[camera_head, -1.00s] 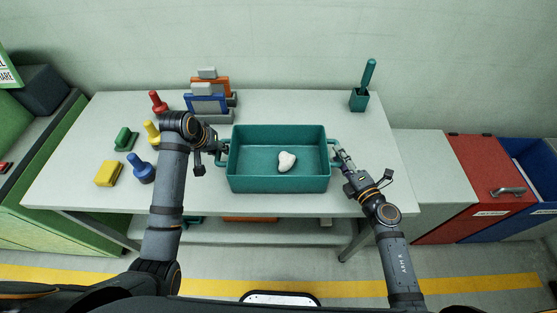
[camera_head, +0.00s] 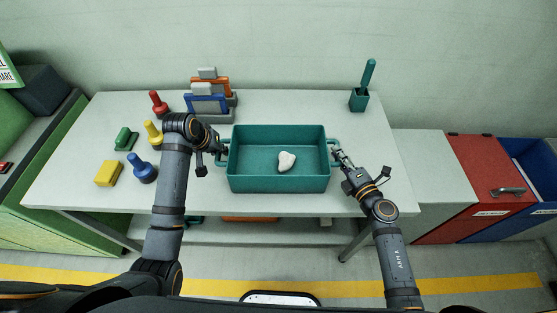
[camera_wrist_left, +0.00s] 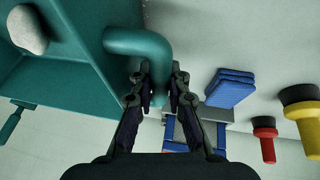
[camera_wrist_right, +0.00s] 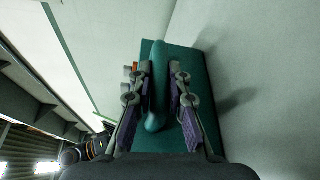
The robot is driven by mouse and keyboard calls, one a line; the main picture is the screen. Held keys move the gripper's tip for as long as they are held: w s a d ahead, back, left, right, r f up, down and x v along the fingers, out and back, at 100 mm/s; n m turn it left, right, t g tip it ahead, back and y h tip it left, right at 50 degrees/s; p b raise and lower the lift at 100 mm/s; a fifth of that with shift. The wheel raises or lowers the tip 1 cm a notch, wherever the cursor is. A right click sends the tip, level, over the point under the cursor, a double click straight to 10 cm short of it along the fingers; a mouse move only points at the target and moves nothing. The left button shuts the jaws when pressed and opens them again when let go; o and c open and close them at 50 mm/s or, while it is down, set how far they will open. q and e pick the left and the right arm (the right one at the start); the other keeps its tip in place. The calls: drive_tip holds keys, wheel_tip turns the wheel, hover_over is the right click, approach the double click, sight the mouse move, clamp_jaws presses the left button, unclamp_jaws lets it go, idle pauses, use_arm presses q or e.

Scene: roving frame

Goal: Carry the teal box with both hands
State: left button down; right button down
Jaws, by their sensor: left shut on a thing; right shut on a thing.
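The teal box (camera_head: 278,184) is an open tray standing level on the table, with a looped handle at each end. A white rounded lump (camera_head: 287,161) lies inside it. My left gripper (camera_head: 219,150) is shut on the box's left handle; in the left wrist view the handle (camera_wrist_left: 150,45) runs between the fingers (camera_wrist_left: 157,85). My right gripper (camera_head: 338,151) is shut on the right handle; in the right wrist view the handle (camera_wrist_right: 157,80) lies between the fingers (camera_wrist_right: 161,85). The fingers partly hide both handles.
The pale table (camera_head: 300,105) holds red (camera_head: 158,103), yellow (camera_head: 152,132) and blue (camera_head: 143,170) knobbed pieces, a green block (camera_head: 126,139), a yellow block (camera_head: 109,173), a rack (camera_head: 208,105) and a teal brush pot (camera_head: 360,99). Table space behind the box is clear.

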use_arm(q)
drive_tip(key=shift+r, duration=0.2)
use_arm(e)
drive_tip(key=shift+r, duration=0.15)
